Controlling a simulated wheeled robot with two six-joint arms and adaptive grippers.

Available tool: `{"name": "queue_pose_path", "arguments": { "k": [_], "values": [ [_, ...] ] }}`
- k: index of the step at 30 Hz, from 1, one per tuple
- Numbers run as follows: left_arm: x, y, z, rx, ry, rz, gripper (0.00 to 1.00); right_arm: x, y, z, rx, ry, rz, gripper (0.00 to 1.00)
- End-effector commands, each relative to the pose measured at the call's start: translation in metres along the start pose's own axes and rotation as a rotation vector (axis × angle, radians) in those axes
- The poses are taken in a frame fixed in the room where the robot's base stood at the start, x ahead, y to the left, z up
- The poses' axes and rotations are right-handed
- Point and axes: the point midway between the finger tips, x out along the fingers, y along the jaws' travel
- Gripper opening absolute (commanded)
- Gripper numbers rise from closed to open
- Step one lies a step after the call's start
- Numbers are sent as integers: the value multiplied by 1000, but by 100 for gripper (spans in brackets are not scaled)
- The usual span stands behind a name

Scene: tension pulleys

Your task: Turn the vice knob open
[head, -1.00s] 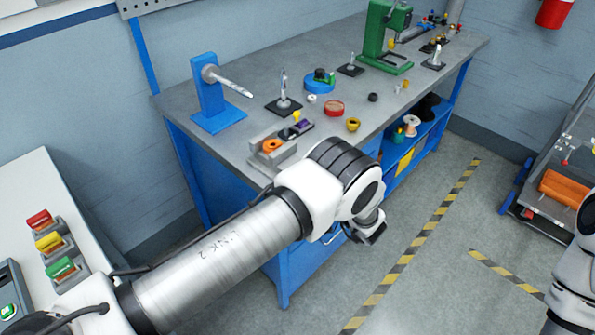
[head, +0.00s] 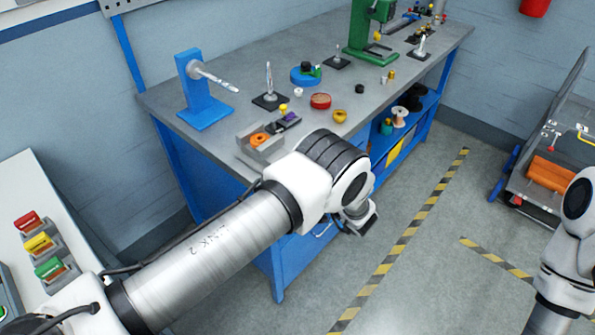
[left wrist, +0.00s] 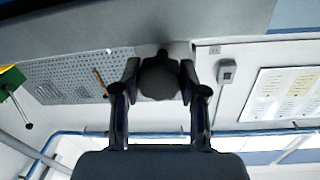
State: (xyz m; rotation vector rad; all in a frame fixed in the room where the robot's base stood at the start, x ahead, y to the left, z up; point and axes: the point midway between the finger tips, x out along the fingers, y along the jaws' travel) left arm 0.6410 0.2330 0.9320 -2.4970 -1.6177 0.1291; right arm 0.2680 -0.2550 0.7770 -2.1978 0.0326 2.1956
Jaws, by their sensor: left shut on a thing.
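The small grey vice (head: 268,154) sits at the near edge of the workbench, with an orange ring-like piece (head: 259,140) between its jaws. In the left wrist view, my left gripper (left wrist: 160,82) has its two fingers on either side of a dark round knob (left wrist: 160,78) close under a grey surface at the top. The gripper is shut on this knob. In the head view my left arm's elbow covers the area in front of the vice, so the knob and fingertips are hidden there. My right gripper is not in view; only part of my right arm shows at the right edge.
The grey workbench (head: 215,150) carries a blue stand (head: 200,95) with a rod, a green press (head: 370,30), upright posts and small coloured parts. A trolley with an orange item (head: 550,172) stands at right. The striped-line floor between is clear.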

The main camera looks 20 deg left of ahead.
Motion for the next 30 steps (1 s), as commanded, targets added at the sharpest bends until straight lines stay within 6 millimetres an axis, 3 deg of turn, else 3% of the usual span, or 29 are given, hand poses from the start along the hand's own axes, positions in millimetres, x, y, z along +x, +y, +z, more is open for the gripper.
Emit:
{"name": "queue_pose_path", "arguments": {
  "k": [15, 30],
  "values": [
    [2, 0, 0, -356, 26, -12, 8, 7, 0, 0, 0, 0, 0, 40],
    [2, 0, -2, -441, 33, -14, 7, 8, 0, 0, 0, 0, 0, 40]
  ]
}}
